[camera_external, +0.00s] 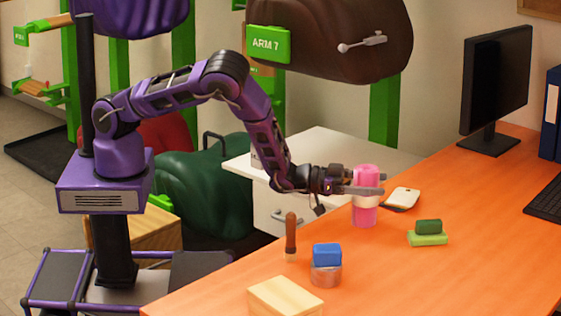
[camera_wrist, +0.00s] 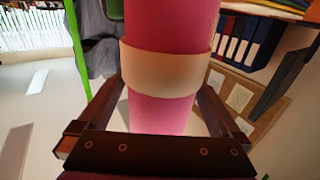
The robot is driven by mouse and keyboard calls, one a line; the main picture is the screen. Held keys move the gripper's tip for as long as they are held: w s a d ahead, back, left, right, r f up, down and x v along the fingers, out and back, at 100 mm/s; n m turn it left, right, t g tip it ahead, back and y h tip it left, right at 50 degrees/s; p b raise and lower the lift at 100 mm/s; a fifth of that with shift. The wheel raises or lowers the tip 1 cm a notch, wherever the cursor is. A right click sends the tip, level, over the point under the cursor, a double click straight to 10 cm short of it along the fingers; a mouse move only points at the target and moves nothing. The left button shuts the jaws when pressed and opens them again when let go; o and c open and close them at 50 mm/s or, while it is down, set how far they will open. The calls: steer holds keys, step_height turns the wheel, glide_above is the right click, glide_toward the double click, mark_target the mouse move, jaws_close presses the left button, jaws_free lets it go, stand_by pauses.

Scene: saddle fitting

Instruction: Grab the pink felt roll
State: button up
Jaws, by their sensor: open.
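The pink felt roll (camera_external: 364,213) stands upright on the orange desk, with a pale band around its middle. My gripper (camera_external: 366,184) is at the roll's upper half, reaching in level from the left, with one finger across its near side. In the wrist view the roll (camera_wrist: 163,112) fills the middle, between the two fingers of my gripper (camera_wrist: 163,100). The jaws are open, with a finger on either side of the roll. Whether either finger touches it I cannot tell.
On the orange desk (camera_external: 440,280), a brown-handled tool (camera_external: 291,238), a blue block (camera_external: 327,254) on a round tin, and a wooden block (camera_external: 285,297) stand nearer. A white item (camera_external: 403,198) lies just right of the roll, and green blocks (camera_external: 428,238) lie farther right.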

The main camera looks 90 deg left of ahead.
steer(key=shift+w+d, duration=0.1)
steer(key=shift+w, duration=0.45)
steer(key=c, duration=1.2)
steer(key=shift+o, duration=0.2)
